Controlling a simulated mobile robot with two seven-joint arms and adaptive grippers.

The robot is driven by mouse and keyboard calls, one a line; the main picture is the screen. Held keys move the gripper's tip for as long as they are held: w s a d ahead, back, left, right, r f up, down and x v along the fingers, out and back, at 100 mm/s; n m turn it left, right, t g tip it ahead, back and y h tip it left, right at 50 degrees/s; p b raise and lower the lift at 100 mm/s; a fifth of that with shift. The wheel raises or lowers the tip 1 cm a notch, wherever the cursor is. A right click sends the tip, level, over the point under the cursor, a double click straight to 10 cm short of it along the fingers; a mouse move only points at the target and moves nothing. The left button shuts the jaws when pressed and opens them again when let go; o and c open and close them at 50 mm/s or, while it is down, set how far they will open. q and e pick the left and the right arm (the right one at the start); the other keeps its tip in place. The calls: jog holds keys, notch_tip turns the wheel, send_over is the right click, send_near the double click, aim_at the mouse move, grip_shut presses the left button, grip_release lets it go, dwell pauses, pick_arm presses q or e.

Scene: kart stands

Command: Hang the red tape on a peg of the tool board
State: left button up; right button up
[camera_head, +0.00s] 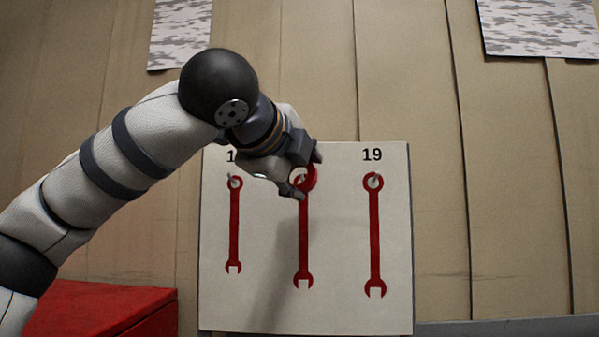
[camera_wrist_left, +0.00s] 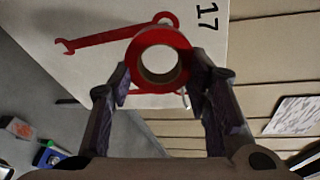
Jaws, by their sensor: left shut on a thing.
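My left gripper (camera_head: 305,178) is shut on the red tape (camera_head: 311,179), at the top of the middle wrench drawing on the white tool board (camera_head: 340,240). In the left wrist view, the tape (camera_wrist_left: 181,42) is a red ring with an open middle, held between both fingers of the gripper (camera_wrist_left: 160,78) in front of the board. A left peg (camera_head: 233,179) and a right peg (camera_head: 374,179) stick out at the tops of the outer wrench drawings, both bare. The middle peg is largely hidden by gripper and tape; I cannot tell whether the tape is around it.
The board has red wrench drawings and number labels; 19 (camera_head: 372,155) is readable, and 17 (camera_wrist_left: 208,15) shows in the left wrist view. Behind it is a beige panelled wall (camera_head: 410,70). A red box (camera_head: 105,308) stands at lower left. The space right of the board is clear.

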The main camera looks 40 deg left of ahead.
pick_arm(q)
jog(key=a+x, duration=0.1)
jog(key=x, duration=0.5)
jog(key=shift+s+a, duration=0.15)
jog(key=shift+a, duration=0.1)
dwell(0.7)
jog(key=o, duration=1.1)
